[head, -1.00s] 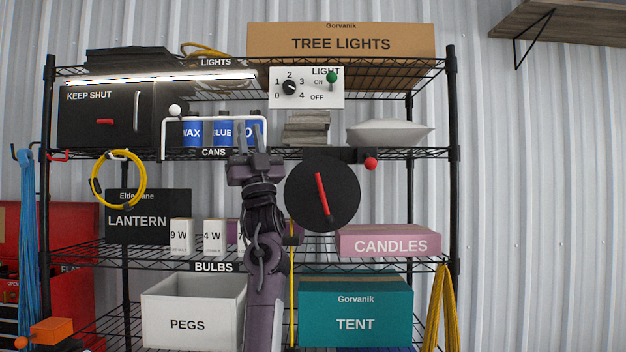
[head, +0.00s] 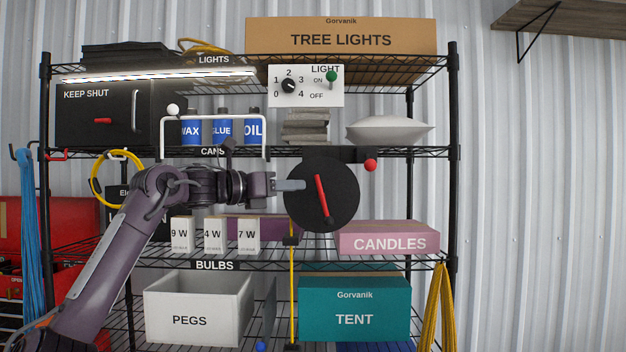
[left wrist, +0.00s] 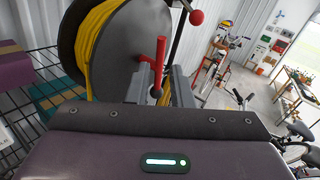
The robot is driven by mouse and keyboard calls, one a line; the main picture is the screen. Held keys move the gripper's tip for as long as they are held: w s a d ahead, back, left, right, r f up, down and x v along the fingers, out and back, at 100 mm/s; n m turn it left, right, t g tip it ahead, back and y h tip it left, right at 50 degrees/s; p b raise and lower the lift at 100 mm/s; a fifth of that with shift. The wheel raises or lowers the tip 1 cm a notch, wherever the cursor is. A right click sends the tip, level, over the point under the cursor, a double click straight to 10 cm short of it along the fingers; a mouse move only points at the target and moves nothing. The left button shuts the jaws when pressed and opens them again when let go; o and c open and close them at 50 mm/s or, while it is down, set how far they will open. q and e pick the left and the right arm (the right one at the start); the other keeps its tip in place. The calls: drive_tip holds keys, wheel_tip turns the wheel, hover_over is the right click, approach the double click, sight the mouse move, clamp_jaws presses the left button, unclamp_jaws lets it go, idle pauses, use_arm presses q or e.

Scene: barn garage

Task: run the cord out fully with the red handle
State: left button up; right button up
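The cord reel (head: 345,190) is a black disc at the middle shelf, with a red handle (head: 322,202) slanting across its face. In the left wrist view yellow cord is wound on the reel (left wrist: 92,45), and the red handle (left wrist: 161,55) stands out from it. The yellow cord (head: 291,285) hangs straight down below the reel. My left gripper (head: 303,184) comes in from the left, in front of the disc, its tips just short of the handle. In the left wrist view its fingers (left wrist: 158,85) are apart, with the handle showing between them. My right gripper is not in view.
A red ball knob (head: 370,165) sits right of the reel. The candles box (head: 390,238), the bulb boxes (head: 213,235) and the tent box (head: 355,308) stand on shelves below. Cans (head: 222,130) behind a white bar stand above my arm.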

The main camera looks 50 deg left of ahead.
sight(313, 185)
use_arm(q)
drive_tip(key=w+p, duration=0.4)
drive_tip(key=w, duration=0.1)
drive_tip(key=shift+w+d+r+p, duration=0.2)
drive_tip(key=shift+d+r+p, duration=0.05)
drive_tip(key=shift+d+p, duration=0.15)
drive_tip(key=shift+w+f, duration=0.15)
drive_tip(key=shift+w, duration=0.15)
clamp_jaws()
